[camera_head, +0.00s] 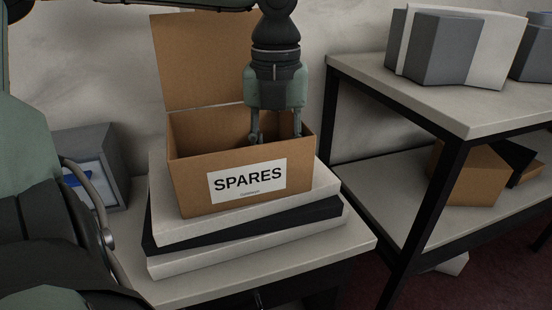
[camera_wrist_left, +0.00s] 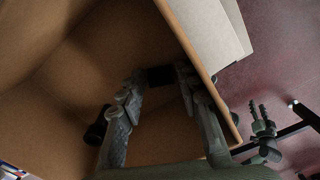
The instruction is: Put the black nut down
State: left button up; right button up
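An open cardboard box labelled SPARES (camera_head: 190,190) stands on a stack of flat boxes. My left gripper (camera_head: 276,138) points down into it near its right end, and the front wall hides part of the fingers. In the left wrist view, the left gripper (camera_wrist_left: 160,80) has a black nut (camera_wrist_left: 160,76) between its fingertips and looks shut on it, inside the box (camera_wrist_left: 75,65). Another dark piece (camera_wrist_left: 97,128) shows beside the left finger, partly hidden. My right gripper (camera_wrist_left: 262,112) appears small outside the box; its opening is unclear.
The box lid (camera_head: 205,60) stands raised at the back. White and black flat boxes (camera_head: 250,230) lie under the box on a table (camera_head: 215,283). A shelf (camera_head: 470,105) with grey and white boxes stands to the right. A grey bin (camera_head: 115,165) is at the left.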

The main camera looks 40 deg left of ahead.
pick_arm(q)
jog(key=shift+r, duration=0.35)
notch_tip(320, 180, up, 12)
jog(key=shift+f+p, duration=0.2)
jog(key=shift+p, duration=0.2)
pick_arm(e)
jog(key=shift+x, duration=1.3)
jog(key=shift+w+a, duration=0.1)
jog(key=shift+a, duration=0.1)
